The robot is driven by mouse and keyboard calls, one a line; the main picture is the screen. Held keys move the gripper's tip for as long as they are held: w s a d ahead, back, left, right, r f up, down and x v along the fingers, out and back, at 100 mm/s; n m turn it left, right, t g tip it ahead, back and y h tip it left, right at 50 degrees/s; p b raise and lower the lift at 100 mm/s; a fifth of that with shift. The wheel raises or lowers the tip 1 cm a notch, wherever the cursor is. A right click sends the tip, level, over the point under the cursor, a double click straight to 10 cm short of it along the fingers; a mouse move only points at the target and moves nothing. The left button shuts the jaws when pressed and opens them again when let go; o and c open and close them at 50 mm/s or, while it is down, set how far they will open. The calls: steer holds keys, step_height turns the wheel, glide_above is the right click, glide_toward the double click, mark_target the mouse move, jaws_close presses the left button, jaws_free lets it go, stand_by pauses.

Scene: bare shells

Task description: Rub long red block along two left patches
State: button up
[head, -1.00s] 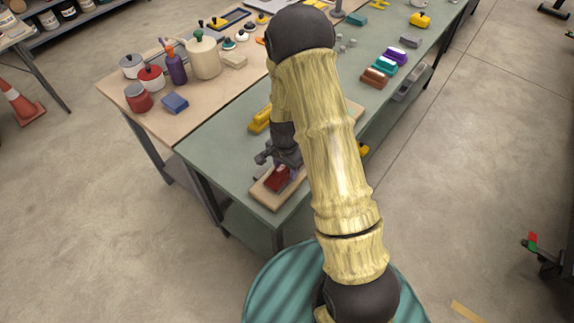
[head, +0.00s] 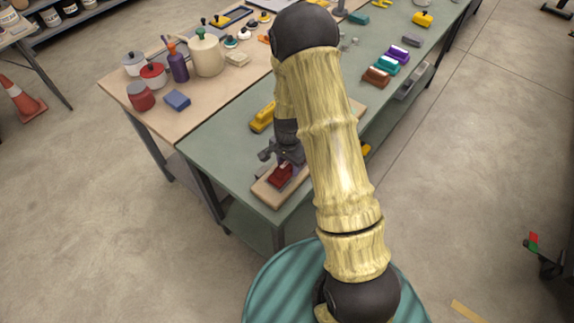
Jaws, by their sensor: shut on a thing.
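In the head view, a red block (head: 280,175) is near the left end of a wooden board (head: 266,193) on the green table. My gripper (head: 283,163) is shut on the red block, low over the board. Whether the block touches the board is too small to tell. My arm covers the middle of the board, and I cannot make out the patches. A yellow block (head: 262,118) lies on the table behind the gripper, and another yellow thing (head: 366,150) shows partly to the right of my arm.
Brown (head: 376,77), teal (head: 388,66) and purple (head: 397,55) blocks stand farther back on the green table (head: 225,140). A tan table (head: 150,95) adjoins on the left with pots, bottles and a blue block (head: 177,99). The green table's left corner is bare.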

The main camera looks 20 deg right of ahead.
steer(key=shift+w, duration=0.1)
steer(key=shift+w+d, duration=0.35)
steer(key=shift+d, duration=0.25)
steer(key=shift+s+a, duration=0.5)
steer(key=shift+a, duration=0.15)
steer(key=shift+a, duration=0.1)
steer(key=shift+s+a, duration=0.45)
steer(key=shift+a, duration=0.1)
steer(key=shift+w+d, duration=0.1)
steer(key=shift+d, duration=0.05)
